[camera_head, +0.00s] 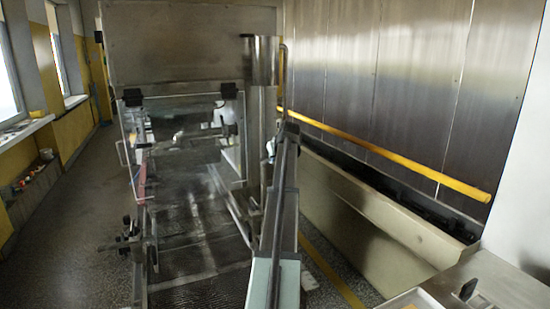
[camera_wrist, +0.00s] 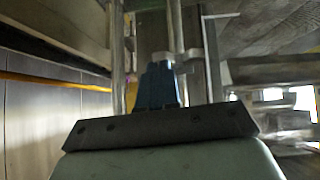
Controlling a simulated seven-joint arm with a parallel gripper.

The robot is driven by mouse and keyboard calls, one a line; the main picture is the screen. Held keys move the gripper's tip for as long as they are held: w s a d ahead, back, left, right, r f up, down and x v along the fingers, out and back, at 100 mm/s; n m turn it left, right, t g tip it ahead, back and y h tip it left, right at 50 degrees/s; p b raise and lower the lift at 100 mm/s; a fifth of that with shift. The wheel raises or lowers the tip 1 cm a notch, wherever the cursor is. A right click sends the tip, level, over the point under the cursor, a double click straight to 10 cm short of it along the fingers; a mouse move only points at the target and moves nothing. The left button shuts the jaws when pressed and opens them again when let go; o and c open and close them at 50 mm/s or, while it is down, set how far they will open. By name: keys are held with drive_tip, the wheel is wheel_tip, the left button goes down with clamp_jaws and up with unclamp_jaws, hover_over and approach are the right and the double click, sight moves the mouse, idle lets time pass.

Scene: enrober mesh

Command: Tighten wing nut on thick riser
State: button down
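The thick riser (camera_head: 262,110) is the upright steel column right of the clear panel in the head view. In the wrist view a metal post (camera_wrist: 176,25), which looks like the riser, stands straight ahead of my gripper. A small pale fitting (camera_wrist: 186,58) sits at this post, close to the fingertips; it may be the wing nut, but its shape is blurred. My gripper (camera_wrist: 163,70) shows blue fingers close together, pointing at the fitting. I cannot tell whether they touch or grip it. In the head view the fingers cannot be made out beside the riser.
A mesh conveyor (camera_head: 200,285) runs under the clear panel (camera_head: 185,140). A clamp (camera_head: 125,235) stands at its left rail. A yellow rail (camera_head: 385,150) and a beige trough (camera_head: 375,225) lie to the right. The left floor (camera_head: 70,235) is open.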

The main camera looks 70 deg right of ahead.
drive_tip(key=w+d+r+v, duration=0.1)
drive_tip(key=d+r+v, duration=0.1)
drive_tip(key=v, duration=1)
drive_tip(key=shift+s+a+r, duration=0.15)
drive_tip(key=shift+s+r, duration=0.1)
drive_tip(key=shift+r, duration=0.1)
